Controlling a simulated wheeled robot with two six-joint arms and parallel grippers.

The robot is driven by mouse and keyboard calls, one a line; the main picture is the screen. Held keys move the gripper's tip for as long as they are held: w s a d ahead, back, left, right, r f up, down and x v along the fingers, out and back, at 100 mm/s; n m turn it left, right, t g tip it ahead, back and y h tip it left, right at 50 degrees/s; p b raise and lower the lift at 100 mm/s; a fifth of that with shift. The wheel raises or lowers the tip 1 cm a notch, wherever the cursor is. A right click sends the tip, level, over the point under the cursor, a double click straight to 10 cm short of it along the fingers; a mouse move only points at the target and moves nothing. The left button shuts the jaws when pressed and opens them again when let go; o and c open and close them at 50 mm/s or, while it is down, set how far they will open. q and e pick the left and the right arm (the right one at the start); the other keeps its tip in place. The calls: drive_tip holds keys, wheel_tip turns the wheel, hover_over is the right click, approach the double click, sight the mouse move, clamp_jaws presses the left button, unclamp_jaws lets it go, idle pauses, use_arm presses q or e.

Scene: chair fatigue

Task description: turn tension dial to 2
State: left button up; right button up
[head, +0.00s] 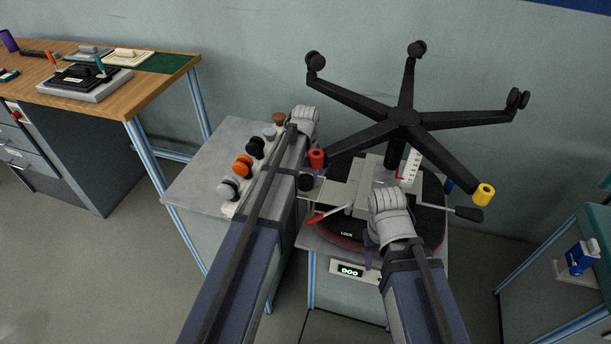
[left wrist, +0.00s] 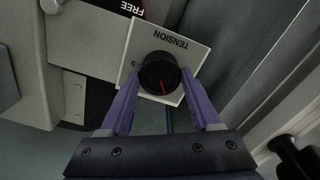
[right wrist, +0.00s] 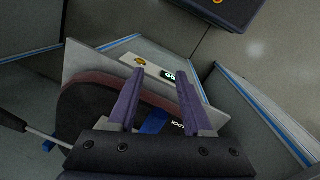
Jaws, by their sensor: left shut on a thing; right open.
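The tension dial (left wrist: 158,70) is a round black knob with a red pointer line, on a pale plate (left wrist: 195,52) marked TENSION. The lettering is upside down in the left wrist view, and the pointer points down and slightly right there. My left gripper (left wrist: 160,76) is shut on the dial, one purple finger on each side. In the head view my left arm hides its fingers. My right gripper (right wrist: 160,74) is open and empty over the upturned chair's seat (right wrist: 90,112), near the LOCK lettering.
The upturned chair's black five-arm base (head: 404,118) rises above the mechanism, with red and yellow caster ends. A lever with a black grip (head: 468,214) sticks out right. A green display (head: 349,271) reads 000. Several knobs and casters stand on the grey cabinet (head: 205,165) at left.

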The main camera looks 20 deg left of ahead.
sight(306, 179)
use_arm(q)
drive_tip(key=shift+n, duration=0.3)
drive_tip(key=o, duration=1.4)
wheel_tip(306, 179, up, 8)
drive_tip(key=p, duration=0.8)
drive_tip(key=shift+f, duration=0.1)
